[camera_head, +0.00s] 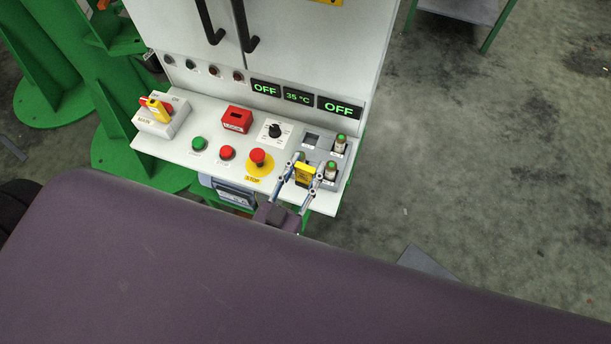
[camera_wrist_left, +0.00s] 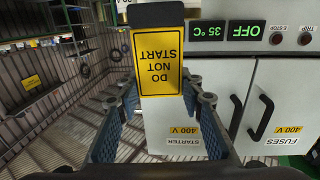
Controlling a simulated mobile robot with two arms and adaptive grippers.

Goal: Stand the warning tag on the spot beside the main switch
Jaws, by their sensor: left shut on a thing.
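The warning tag (camera_head: 304,173) is a yellow plate with a dark top. In the left wrist view the tag (camera_wrist_left: 158,62) reads "DO NOT START" upside down. My left gripper (camera_head: 303,172) is shut on it, over the right part of the control shelf by the grey fuse holder. In the left wrist view the gripper's fingers (camera_wrist_left: 160,92) are on both sides of the tag. The main switch (camera_head: 156,112), a white box with a red and yellow handle, stands at the shelf's left end, well away from the tag. No marked spot beside it is clear. My right gripper is not in view.
A red lock box (camera_head: 237,119), a green button (camera_head: 199,144), a red button (camera_head: 227,153), a stop button (camera_head: 258,158) and a black knob (camera_head: 274,131) stand between. The grey fuse holder (camera_head: 311,140) holds upright fuses. The shelf is bare between switch and lock box.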

